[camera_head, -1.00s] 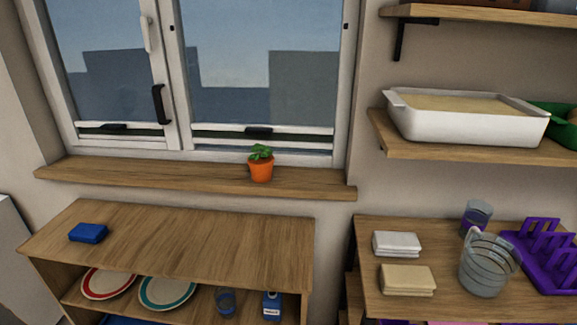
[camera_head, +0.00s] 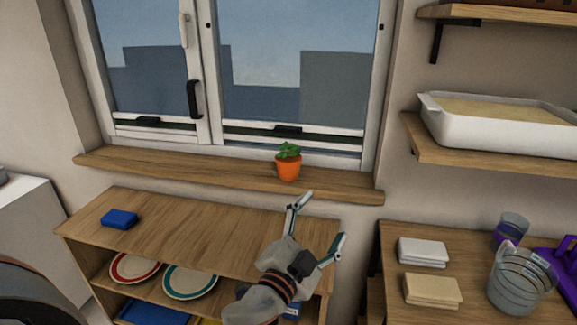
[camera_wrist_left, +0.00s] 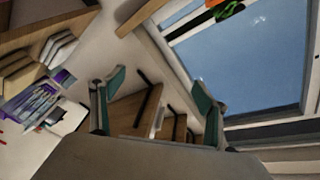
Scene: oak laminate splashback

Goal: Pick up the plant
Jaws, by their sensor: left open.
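The plant (camera_head: 288,162) has green leaves in an orange pot. It stands upright on the wooden windowsill (camera_head: 220,181), toward its right end. My left gripper (camera_head: 322,218) is open and empty, with its two fingers spread wide. In the head view it appears below and to the right of the plant, apart from it, in front of the low cabinet. In the left wrist view the open fingers (camera_wrist_left: 157,82) show with nothing between them close by. A piece of green and orange at the top edge there looks like the plant (camera_wrist_left: 229,10), partly cut off. My right gripper is not in view.
The window (camera_head: 290,80) is behind the sill. A low wooden cabinet (camera_head: 190,225) below holds a blue block (camera_head: 119,219) on top and plates inside. At right, a table carries folded cloths (camera_head: 432,290) and a glass jug (camera_head: 520,280). A shelf holds a white dish (camera_head: 490,125).

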